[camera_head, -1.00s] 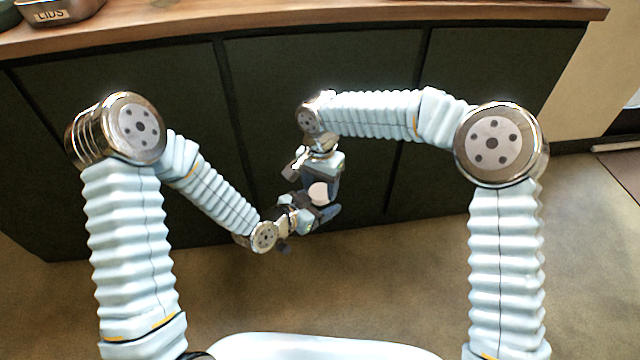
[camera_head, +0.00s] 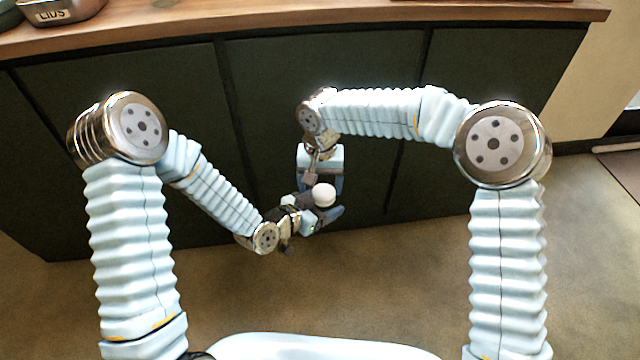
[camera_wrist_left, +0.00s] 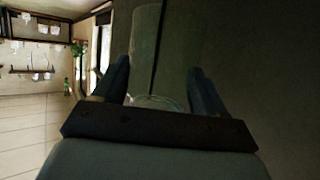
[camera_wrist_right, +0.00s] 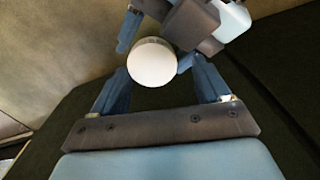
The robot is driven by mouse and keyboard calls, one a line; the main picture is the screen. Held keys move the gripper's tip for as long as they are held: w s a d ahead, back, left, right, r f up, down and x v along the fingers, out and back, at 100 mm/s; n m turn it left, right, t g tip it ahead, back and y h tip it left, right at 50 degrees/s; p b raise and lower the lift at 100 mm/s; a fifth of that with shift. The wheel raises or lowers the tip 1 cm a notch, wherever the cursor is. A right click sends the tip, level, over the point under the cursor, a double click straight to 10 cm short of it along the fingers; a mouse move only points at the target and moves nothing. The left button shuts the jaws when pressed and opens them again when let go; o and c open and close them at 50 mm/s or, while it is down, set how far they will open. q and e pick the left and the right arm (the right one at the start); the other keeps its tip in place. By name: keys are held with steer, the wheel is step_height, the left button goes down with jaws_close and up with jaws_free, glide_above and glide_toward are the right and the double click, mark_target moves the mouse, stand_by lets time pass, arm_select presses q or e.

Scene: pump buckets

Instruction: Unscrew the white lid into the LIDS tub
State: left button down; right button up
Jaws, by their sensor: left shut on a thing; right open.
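The white lid (camera_head: 324,194) shows as a round cap between my two grippers, in front of the dark cabinet. It also shows from its top in the right wrist view (camera_wrist_right: 153,62). My left gripper (camera_head: 320,212) is shut on the container under the lid; a clear, glassy edge of this container (camera_wrist_left: 155,102) shows between its fingers in the left wrist view. My right gripper (camera_head: 321,182) is open just above the lid, its fingers apart, and does not grip it. The metal LIDS tub (camera_head: 62,12) stands on the counter at the top left, its inside mostly cut off.
The wooden counter (camera_head: 250,22) runs across the top above dark cabinet doors (camera_head: 270,90). Another green-rimmed container (camera_head: 8,18) shows at the far left edge. The floor (camera_head: 390,280) around my arms is clear.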

step_height(320, 180, up, 4)
steer(key=shift+s+a+r, duration=0.15)
steer(key=shift+c, duration=0.3)
steer(key=m, duration=0.2)
steer(key=r+m, duration=0.1)
steer(key=m, duration=0.1)
steer(key=d+r+m, duration=0.1)
steer(key=m, duration=0.1)
steer(key=shift+r, duration=0.2)
steer(key=shift+f+m, duration=0.25)
steer(key=shift+m, duration=0.05)
step_height(320, 180, down, 7)
steer(key=shift+s+f, duration=0.1)
steer(key=shift+f, duration=0.05)
steer(key=shift+c, duration=0.2)
steer(key=c, duration=1)
steer(key=n, duration=0.6)
steer(key=shift+d, duration=0.1)
steer(key=shift+c, duration=0.3)
